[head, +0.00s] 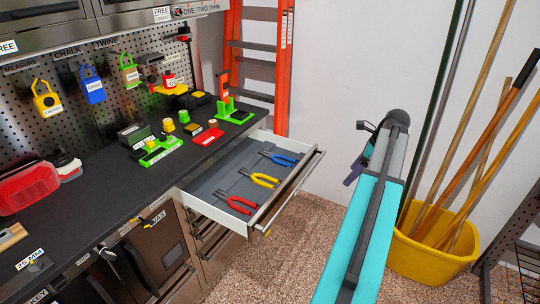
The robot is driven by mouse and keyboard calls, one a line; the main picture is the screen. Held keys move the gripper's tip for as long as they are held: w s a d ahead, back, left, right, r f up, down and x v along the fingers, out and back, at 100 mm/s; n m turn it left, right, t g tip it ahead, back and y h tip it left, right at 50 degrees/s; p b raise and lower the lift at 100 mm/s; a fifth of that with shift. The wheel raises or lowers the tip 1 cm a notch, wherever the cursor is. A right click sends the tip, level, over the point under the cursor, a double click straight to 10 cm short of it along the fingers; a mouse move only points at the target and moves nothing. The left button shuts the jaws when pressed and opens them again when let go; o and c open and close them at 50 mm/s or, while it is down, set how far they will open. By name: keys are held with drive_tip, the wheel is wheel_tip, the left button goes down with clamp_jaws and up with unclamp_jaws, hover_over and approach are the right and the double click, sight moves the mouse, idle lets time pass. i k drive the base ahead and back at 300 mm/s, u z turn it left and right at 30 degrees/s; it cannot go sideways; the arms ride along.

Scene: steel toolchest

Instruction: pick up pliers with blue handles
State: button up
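The pliers with blue handles (284,160) lie in the open drawer (291,194), at its far end. Their handles point right and their dark jaws point left. Pliers with yellow handles (264,180) lie in the middle of the drawer, and pliers with red handles (241,205) lie nearest. My gripper (353,178) is to the right of the drawer, apart from all the pliers. It is mostly hidden behind my teal arm, so I cannot tell whether it is open or shut.
A dark workbench (110,180) with green, red and yellow items runs along the left above the drawer. An orange ladder (283,75) stands behind the drawer. A yellow bucket (430,257) with several long poles stands at the right. Speckled floor shows in front of the drawer.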

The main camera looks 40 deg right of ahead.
sight(268, 154)
drive_tip(key=i, duration=1.1)
